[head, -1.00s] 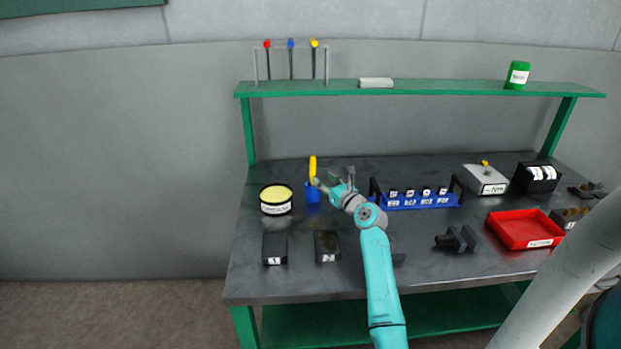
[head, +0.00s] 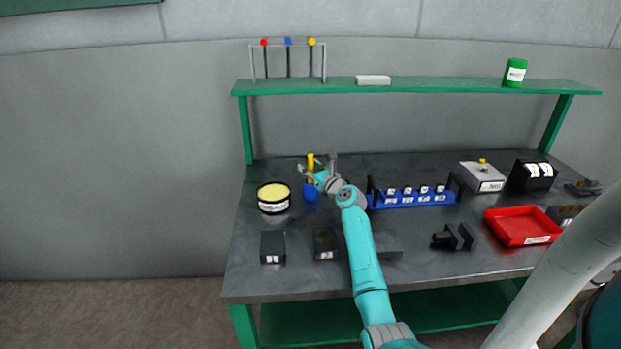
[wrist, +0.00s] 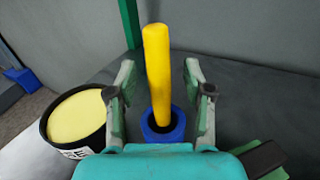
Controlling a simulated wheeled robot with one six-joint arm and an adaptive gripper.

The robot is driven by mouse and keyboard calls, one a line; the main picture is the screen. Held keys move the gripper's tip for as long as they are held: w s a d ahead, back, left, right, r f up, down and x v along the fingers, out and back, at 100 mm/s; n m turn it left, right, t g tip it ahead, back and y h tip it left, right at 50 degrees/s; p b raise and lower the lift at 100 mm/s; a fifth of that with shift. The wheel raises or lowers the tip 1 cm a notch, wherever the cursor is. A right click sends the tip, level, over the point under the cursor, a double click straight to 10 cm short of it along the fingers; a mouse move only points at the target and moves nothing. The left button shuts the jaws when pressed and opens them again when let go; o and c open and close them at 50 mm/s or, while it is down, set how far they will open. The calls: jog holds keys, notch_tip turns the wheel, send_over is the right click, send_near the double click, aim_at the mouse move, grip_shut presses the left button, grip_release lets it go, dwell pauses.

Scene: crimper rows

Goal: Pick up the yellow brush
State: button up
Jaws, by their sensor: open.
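The yellow brush (head: 311,160) stands in a small blue holder (head: 310,192) at the back left of the workbench. In the wrist view the yellow handle (wrist: 157,70) rises nearly upright out of the blue holder (wrist: 163,130). My gripper (head: 319,168) is open at the brush in the head view and partly covers it. In the wrist view its fingers (wrist: 160,82) are spread on either side of the handle, with a gap on each side. The brush's lower end is hidden inside the holder.
A round tub with a yellow top (head: 274,192) stands just left of the holder, near my left finger. A blue rack (head: 412,200) is to the right. Dark blocks (head: 273,247) lie in front. A green shelf (head: 440,87) spans the back, above the bench.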

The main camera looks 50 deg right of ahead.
grip_shut()
